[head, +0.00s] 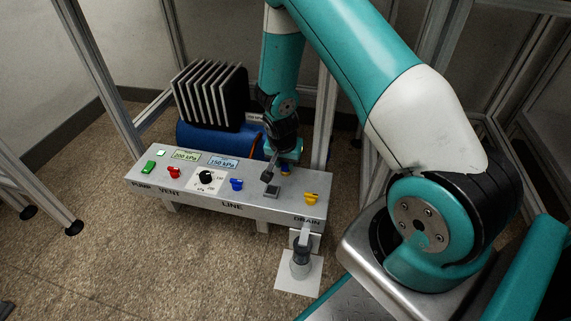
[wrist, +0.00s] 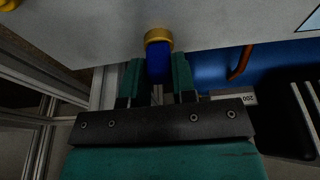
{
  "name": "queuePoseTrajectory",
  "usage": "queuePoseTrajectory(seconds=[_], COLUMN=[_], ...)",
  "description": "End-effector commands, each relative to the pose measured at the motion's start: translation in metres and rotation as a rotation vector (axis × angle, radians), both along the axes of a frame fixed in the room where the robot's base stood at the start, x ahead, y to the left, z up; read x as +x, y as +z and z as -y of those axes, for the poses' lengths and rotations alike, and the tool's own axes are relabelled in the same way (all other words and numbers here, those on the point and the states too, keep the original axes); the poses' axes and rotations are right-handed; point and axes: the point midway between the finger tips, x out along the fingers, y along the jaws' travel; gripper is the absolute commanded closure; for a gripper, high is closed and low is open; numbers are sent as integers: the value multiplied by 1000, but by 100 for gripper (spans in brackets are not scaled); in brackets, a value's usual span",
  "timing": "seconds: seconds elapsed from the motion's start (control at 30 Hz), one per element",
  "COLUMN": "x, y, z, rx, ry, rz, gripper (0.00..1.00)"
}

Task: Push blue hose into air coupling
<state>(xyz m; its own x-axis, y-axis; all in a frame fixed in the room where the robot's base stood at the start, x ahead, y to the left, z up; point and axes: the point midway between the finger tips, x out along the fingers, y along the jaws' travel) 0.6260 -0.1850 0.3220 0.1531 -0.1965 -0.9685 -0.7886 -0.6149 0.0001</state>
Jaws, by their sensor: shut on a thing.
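The brass air coupling (wrist: 158,35) sits at the edge of the grey panel in the wrist view. The blue hose (wrist: 159,62) lies between the two teal fingers of my gripper (wrist: 158,82), which is shut on it. The hose end meets the coupling's mouth in line with it; how deep it sits inside cannot be told. In the head view my gripper (head: 284,158) is low behind the panel's back edge, and the hose and coupling are mostly hidden there.
The grey control panel (head: 215,200) carries a green button, red, blue and yellow valves, a black dial and two displays. A blue tank (head: 205,137) with a black finned unit (head: 210,95) stands behind it. Metal frame posts (head: 326,110) rise close to my arm.

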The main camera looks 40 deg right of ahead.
Motion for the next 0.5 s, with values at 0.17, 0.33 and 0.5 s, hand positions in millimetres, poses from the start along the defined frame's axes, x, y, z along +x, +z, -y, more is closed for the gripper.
queuePoseTrajectory(seconds=[0.17,0.33,0.5], x=[0,0,0], y=[6,36,73], z=[0,0,0], rx=[1,0,1], ry=[0,0,0], rz=[1,1,1], gripper=[100,100,100])
